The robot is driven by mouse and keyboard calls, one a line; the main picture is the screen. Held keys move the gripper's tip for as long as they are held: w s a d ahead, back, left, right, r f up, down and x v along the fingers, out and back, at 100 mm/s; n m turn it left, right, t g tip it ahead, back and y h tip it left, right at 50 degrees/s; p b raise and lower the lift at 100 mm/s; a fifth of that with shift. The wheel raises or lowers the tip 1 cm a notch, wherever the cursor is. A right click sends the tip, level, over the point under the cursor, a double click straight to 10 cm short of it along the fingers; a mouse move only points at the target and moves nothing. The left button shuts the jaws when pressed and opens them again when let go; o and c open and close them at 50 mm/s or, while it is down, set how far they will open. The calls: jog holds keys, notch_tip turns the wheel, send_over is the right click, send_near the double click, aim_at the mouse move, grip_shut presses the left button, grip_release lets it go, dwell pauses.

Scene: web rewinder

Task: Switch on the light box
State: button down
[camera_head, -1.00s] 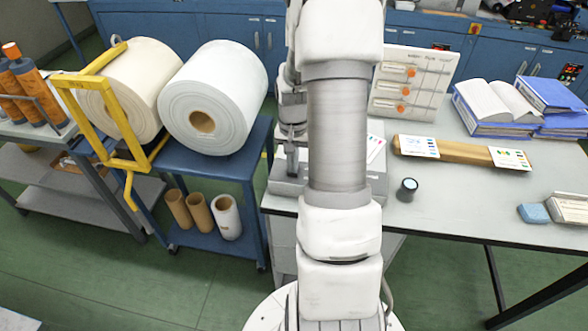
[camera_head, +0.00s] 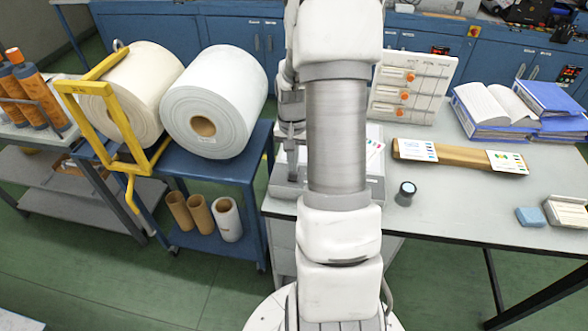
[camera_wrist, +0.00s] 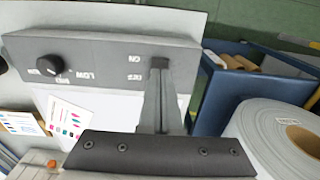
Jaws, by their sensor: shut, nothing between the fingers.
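The light box (camera_head: 285,187) is a grey, low box on the left end of the table, mostly behind my arm in the head view. In the wrist view its grey control panel (camera_wrist: 105,50) carries a black round knob (camera_wrist: 49,65) with a "LOW" mark beside it. Small white lettering, seemingly "ON", sits just left of my fingertips. My gripper (camera_wrist: 160,64) is shut and empty, its tips over the panel beside this lettering. Any switch there is hidden behind the fingers, and I cannot tell whether they touch it. The pale top of the box shows no clear glow.
Printed colour cards (camera_wrist: 64,124) lie by the box. A blue cart (camera_head: 240,165) with large white rolls (camera_head: 230,85) stands close on the left. A small dark cylinder (camera_head: 405,193) and a white panel with orange knobs (camera_head: 425,72) stand on the table (camera_head: 455,213).

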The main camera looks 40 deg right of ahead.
jog(key=shift+r+p, duration=1.15)
jog(key=shift+r, duration=0.9)
jog(key=a+r+n+t+h, duration=0.1)
jog(key=a+r+n+t, duration=0.35)
jog(key=a+r, duration=1.35)
jog(key=s+a+r+n, duration=0.2)
jog(key=s, duration=0.5)
jog(key=s+a+r+n+t+y, duration=0.1)
jog(key=s+a+r+n, duration=0.2)
jog(key=s, duration=0.3)
jog(key=shift+s+r, duration=0.2)
jog(key=shift+s, duration=0.2)
